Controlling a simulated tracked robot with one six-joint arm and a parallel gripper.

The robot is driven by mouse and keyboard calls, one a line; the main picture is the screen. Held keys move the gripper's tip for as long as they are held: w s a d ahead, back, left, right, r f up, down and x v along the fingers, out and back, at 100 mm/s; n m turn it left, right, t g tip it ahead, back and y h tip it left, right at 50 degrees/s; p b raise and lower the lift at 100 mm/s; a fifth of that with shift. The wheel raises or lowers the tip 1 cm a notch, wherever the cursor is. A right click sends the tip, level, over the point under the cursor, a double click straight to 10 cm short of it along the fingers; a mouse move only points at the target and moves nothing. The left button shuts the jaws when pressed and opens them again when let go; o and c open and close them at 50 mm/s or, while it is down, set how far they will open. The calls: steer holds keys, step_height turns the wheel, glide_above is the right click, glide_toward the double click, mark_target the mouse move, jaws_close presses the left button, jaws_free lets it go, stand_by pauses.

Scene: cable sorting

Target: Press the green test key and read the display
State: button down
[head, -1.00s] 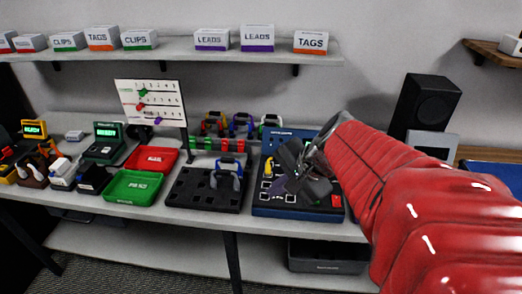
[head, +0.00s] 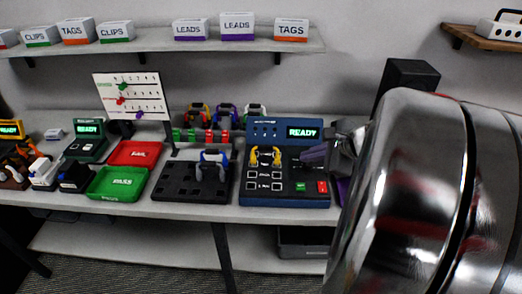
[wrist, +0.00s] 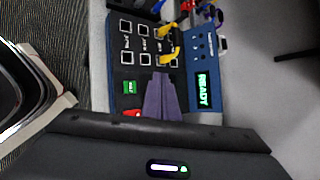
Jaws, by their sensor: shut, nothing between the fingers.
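The blue tester (head: 285,201) stands on the bench with its lit display (head: 303,132) reading READY. Its green key (head: 301,188) is at the lower right of the panel, left of a red key (head: 322,186). A yellow cable (head: 265,156) lies on the tester's upper left. In the wrist view the display (wrist: 203,90), green key (wrist: 130,87) and red key (wrist: 133,113) all show. My gripper (wrist: 160,77) has its purple fingers together and empty, over the tester between the green key and the display. In the head view my gripper (head: 315,156) is at the tester's right edge.
Left of the tester is a black holder (head: 190,190) with a blue-handled cable. Further left are a green PASS tray (head: 118,185) and a red tray (head: 135,153). A black speaker (head: 405,78) stands at the right behind my arm. A shelf with labelled boxes runs above.

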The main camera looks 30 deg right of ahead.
mark_target(304, 188)
steer(key=shift+f, duration=0.15)
steer(key=shift+f, duration=4.25)
steer(key=shift+f, duration=0.1)
steer(key=shift+f, duration=0.3)
steer(key=shift+f, duration=0.35)
steer(key=shift+r, duration=0.8)
